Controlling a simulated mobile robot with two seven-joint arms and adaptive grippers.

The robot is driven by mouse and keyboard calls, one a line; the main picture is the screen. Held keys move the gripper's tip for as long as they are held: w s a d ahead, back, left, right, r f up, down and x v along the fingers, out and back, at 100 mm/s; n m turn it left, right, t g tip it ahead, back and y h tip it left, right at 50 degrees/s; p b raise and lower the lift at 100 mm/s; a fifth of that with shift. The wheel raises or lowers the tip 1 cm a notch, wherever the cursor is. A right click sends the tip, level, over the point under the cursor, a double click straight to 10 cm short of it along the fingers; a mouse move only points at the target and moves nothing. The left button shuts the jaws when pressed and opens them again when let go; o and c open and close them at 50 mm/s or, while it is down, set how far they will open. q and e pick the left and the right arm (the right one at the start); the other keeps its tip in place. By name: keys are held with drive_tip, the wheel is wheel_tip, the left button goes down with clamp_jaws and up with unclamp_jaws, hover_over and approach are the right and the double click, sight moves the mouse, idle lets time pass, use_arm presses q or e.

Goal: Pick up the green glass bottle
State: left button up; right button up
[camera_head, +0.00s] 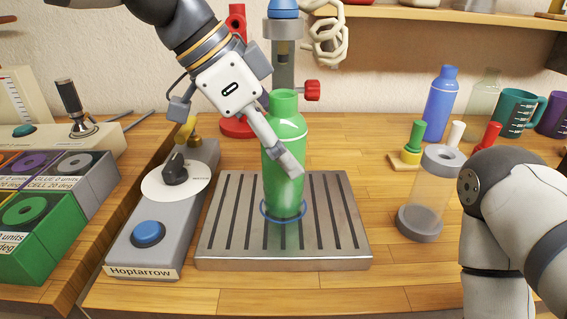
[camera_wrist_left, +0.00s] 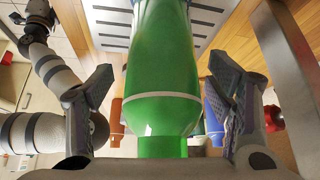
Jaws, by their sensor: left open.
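The green glass bottle (camera_head: 284,150) stands upright on a slatted metal tray (camera_head: 345,235), inside a blue ring marking. My left gripper (camera_head: 283,158) reaches down to it from the upper left, with one finger crossing in front of the bottle's body; the other finger is hidden. In the left wrist view the bottle (camera_wrist_left: 162,70) fills the middle, neck toward the bottom edge. The open left gripper (camera_wrist_left: 163,98) has one finger on each side of it, with gaps visible. My right arm shows at the right of the head view, but its gripper is out of view.
A control box with a blue button (camera_head: 148,234) stands left of the tray. A clear cylinder with grey ends (camera_head: 430,195) stands right, near my right arm. A blue bottle (camera_head: 440,105) and teal mug (camera_head: 517,112) stand behind. A red-knobbed stand (camera_head: 284,60) rises behind the bottle.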

use_arm(q)
drive_tip(key=shift+w+d+f, duration=0.1)
drive_tip(key=shift+d+f, duration=0.1)
drive_tip(key=shift+f, duration=0.05)
drive_tip(key=c, duration=1.8)
clamp_jaws()
drive_tip(key=shift+r, duration=0.1)
